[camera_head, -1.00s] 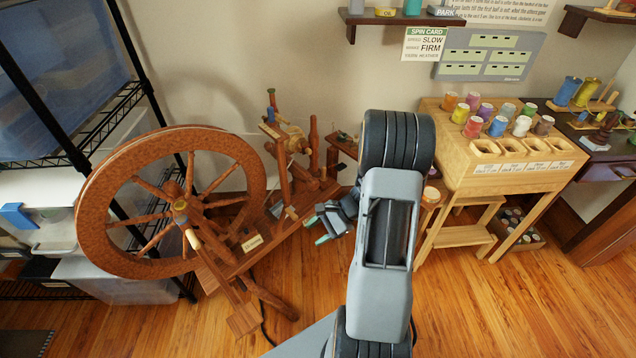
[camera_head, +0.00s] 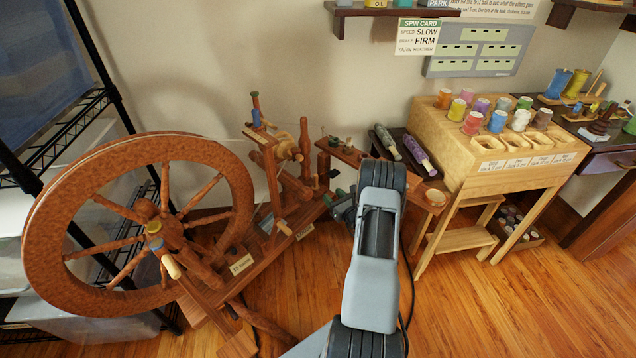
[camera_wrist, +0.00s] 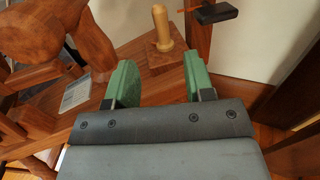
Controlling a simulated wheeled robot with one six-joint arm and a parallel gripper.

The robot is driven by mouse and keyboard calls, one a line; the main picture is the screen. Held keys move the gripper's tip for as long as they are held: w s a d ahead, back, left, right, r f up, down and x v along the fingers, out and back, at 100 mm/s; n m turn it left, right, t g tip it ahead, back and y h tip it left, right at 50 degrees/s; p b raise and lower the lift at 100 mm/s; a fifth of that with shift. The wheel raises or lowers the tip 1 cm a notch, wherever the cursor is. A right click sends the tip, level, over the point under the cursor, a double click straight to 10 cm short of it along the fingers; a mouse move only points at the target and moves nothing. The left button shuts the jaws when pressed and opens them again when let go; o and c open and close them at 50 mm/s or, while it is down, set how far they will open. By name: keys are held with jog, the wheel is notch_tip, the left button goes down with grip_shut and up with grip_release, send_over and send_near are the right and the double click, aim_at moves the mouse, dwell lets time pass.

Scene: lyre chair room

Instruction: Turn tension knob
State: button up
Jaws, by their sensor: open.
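The wooden spinning wheel (camera_head: 48,220) stands at the left in the head view, with its upright posts, flyer parts and labelled base beside it. In the wrist view a pale turned wooden knob (camera_wrist: 162,28) stands upright on a brown wooden block (camera_wrist: 168,58); I take it for the tension knob, but its label is not readable. My gripper (camera_wrist: 157,66) is open and empty, with its two green fingers spread just short of the block and the knob beyond the gap between them. In the head view my gripper (camera_head: 341,206) is at the right end of the wheel's base, partly hidden by my arm.
A small wooden shelf (camera_head: 345,150) with small parts is behind my gripper. A wooden thread stand (camera_head: 440,125) with several spools is at right. A black wire rack (camera_head: 100,75) stands at left. Open wood floor (camera_head: 475,320) lies in front.

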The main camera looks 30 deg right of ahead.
aim_at(317, 180)
jog(key=w+b, duration=0.2)
jog(key=w, duration=0.8)
jog(key=shift+w+d, duration=0.1)
jog(key=shift+w, duration=0.1)
